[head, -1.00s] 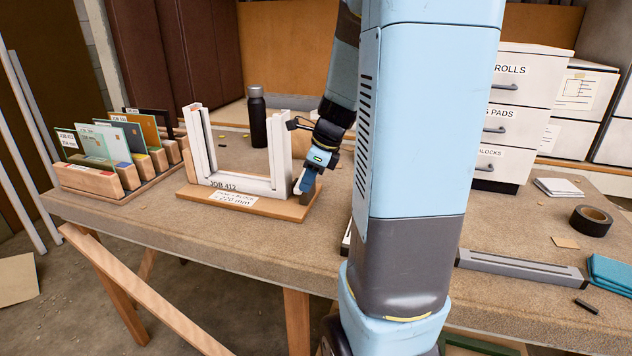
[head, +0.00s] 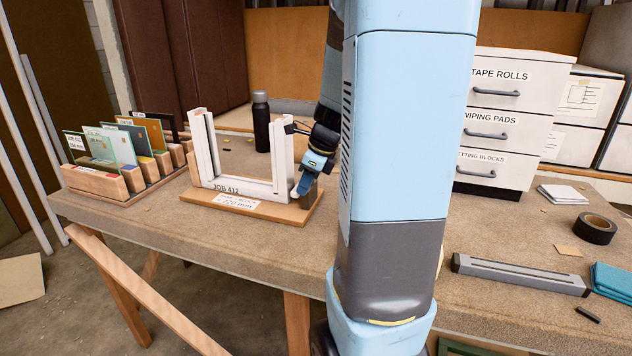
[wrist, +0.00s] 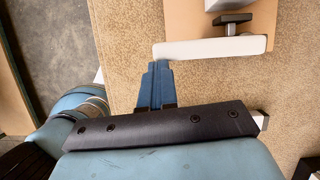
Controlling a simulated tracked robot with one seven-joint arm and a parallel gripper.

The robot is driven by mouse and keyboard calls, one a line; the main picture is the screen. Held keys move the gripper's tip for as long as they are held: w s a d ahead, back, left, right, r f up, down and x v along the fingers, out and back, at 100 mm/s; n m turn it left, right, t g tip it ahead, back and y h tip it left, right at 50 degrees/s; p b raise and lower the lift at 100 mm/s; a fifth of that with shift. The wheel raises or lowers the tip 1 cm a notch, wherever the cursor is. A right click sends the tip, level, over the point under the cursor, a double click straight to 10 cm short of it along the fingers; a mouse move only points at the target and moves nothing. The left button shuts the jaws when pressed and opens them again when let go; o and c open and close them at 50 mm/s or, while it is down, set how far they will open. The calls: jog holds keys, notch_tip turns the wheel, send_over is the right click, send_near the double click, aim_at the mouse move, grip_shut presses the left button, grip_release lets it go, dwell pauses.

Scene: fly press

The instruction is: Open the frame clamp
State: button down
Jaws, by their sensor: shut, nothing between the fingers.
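A white U-shaped frame (head: 243,183) marked JOB 412 stands on a wooden base (head: 275,211) with a size label. My gripper (head: 303,189) is low beside the base's right end, close to the frame's right upright. In the wrist view my blue fingers (wrist: 157,84) are together and empty. Their tips lie just by the left end of a white bar (wrist: 210,48), which looks like the clamp's lever; I cannot tell whether they touch. A black T-shaped piece (wrist: 233,22) and the wooden base (wrist: 187,18) are beyond the bar. The clamp is mostly hidden in the head view.
A dark bottle (head: 261,124) stands behind the frame. A wooden rack (head: 137,183) of sample panels is at left. White drawers (head: 497,122), a tape roll (head: 594,229) and a grey bar (head: 519,274) are at right. The bench front is clear.

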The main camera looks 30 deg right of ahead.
jog(key=shift+s, duration=0.1)
jog(key=s+d+r, duration=0.4)
jog(key=s+r, duration=0.2)
jog(key=r, duration=0.3)
jog(key=shift+d, duration=0.35)
jog(key=shift+r, duration=0.1)
jog(key=s+a+r+n+t+h, duration=0.1)
jog(key=s+a+n, duration=0.4)
jog(key=a+n, duration=0.5)
jog(key=s+a+r+n+t+h, duration=0.1)
jog(key=s+a+n, duration=0.5)
jog(key=n, duration=1.1)
jog(key=a+r, duration=0.1)
jog(key=a, duration=0.3)
jog(key=shift+s+r+n+h, duration=0.15)
jog(key=shift+r+n+h, duration=0.15)
jog(key=shift+n+h, duration=0.1)
